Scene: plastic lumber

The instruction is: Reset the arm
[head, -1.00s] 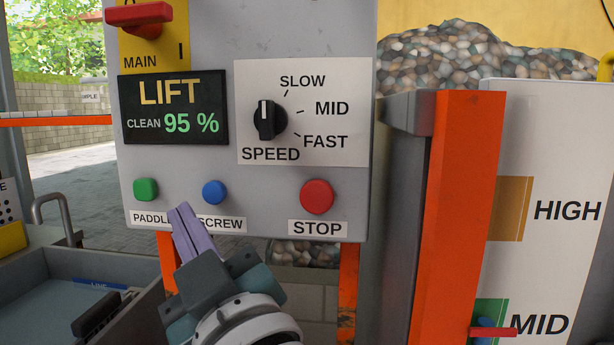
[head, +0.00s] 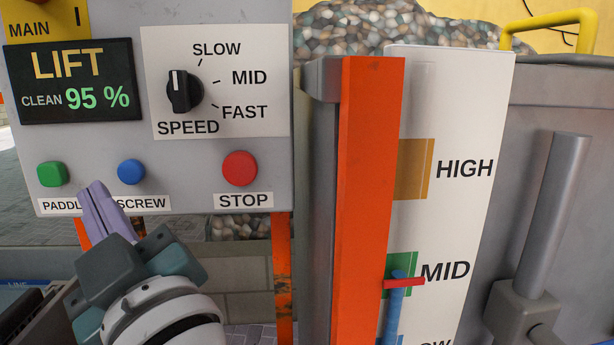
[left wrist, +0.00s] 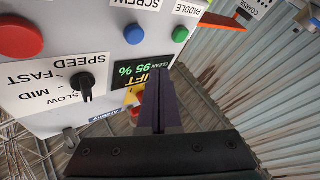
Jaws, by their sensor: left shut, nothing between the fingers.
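My left gripper (head: 102,210) is shut and empty, its purple fingers pressed together just below the control panel's buttons in the head view. In the left wrist view the shut fingers (left wrist: 161,100) lie in front of the panel, over the edge of the display. The grey control panel (head: 215,40) carries a green button (head: 52,174), a blue button (head: 131,172) and a red STOP button (head: 240,168). The fingertips partly cover the PADDLE label. I cannot tell whether they touch the panel. My right gripper is not in view.
The SPEED knob (head: 185,91) points up towards the left of SLOW. The display (head: 73,82) reads LIFT, CLEAN 95 %. An orange post (head: 367,200) and a level gauge (head: 450,110) stand to the right, with the red pointer (head: 404,282) at MID. A grey lever (head: 553,215) stands farther right.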

